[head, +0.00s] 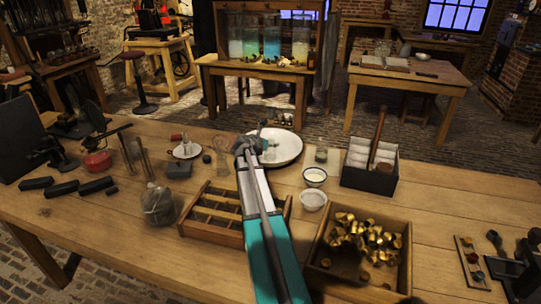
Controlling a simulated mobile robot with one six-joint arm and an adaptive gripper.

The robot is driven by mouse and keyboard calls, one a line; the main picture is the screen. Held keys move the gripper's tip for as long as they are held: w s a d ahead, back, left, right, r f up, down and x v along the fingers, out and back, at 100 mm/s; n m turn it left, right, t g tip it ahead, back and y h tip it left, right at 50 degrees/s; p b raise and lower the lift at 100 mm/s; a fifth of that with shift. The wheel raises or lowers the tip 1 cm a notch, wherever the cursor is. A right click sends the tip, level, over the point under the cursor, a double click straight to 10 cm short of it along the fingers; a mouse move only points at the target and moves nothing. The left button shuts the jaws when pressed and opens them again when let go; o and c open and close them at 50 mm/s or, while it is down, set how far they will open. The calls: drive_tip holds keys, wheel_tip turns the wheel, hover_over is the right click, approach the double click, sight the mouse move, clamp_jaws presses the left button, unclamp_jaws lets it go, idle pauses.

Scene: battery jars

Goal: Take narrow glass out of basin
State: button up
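The basin (291,151) is a wide, shallow white dish on the wooden table, just beyond the middle. My arm reaches up from the bottom of the picture. My gripper (257,138) is at the basin's left side and covers part of it. A small greenish shape shows inside the basin beside my gripper, too small to identify. I cannot make out the narrow glass for certain; my gripper may hide it. Whether my fingers are open or shut, or touch anything, is too small to tell.
A small clear glass (321,154) and two white bowls (314,177) stand right of the basin. A divided wooden tray (212,213) lies under my arm's left side. A box of brass pieces (392,274) and a dark caddy (369,179) stand at the right. Bare tabletop lies right of the caddy.

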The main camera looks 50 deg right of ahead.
clamp_jaws()
drive_tip(key=shift+r, duration=0.15)
wheel_tip(320, 180, up, 2)
drive_tip(key=shift+p, duration=1.2)
drive_tip(key=s+a+r+p, duration=0.7)
drive_tip(key=a+r+p, duration=0.3)
drive_tip(key=a, duration=0.1)
drive_tip(key=shift+s+a+r+p, duration=0.35)
drive_tip(key=shift+s, duration=0.05)
